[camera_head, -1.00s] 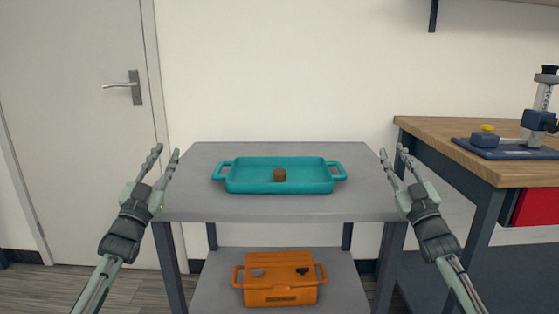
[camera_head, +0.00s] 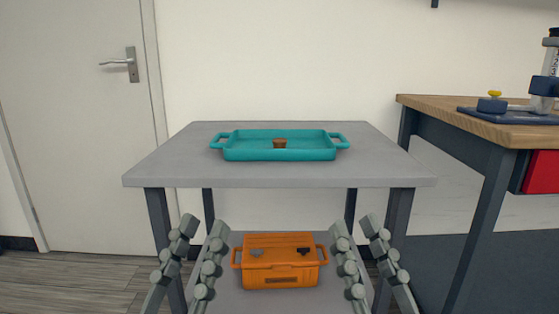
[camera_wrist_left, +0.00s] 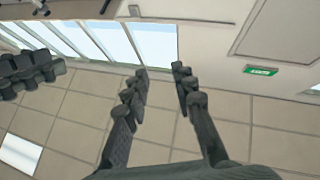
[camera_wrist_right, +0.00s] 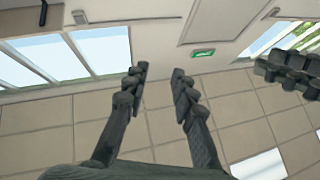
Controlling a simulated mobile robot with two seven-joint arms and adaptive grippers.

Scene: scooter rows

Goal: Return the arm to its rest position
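My left gripper (camera_head: 204,226) is low in front of the grey table in the head view, fingers apart and nothing between them. Its open fingers also show in the left wrist view (camera_wrist_left: 160,72). My right gripper (camera_head: 356,226) stands likewise at the lower right of the head view, open and empty. Its spread fingers show in the right wrist view (camera_wrist_right: 160,72). Both wrist views look up at the ceiling and windows. Both grippers are apart from the tray and the orange bin.
A teal tray (camera_head: 240,153) with a small brown item (camera_head: 280,143) stands on the grey table (camera_head: 170,172). An orange bin (camera_head: 280,267) with small dark parts sits on the lower shelf (camera_head: 232,297). A wooden workbench (camera_head: 440,109) is at right, a door (camera_head: 70,150) at left.

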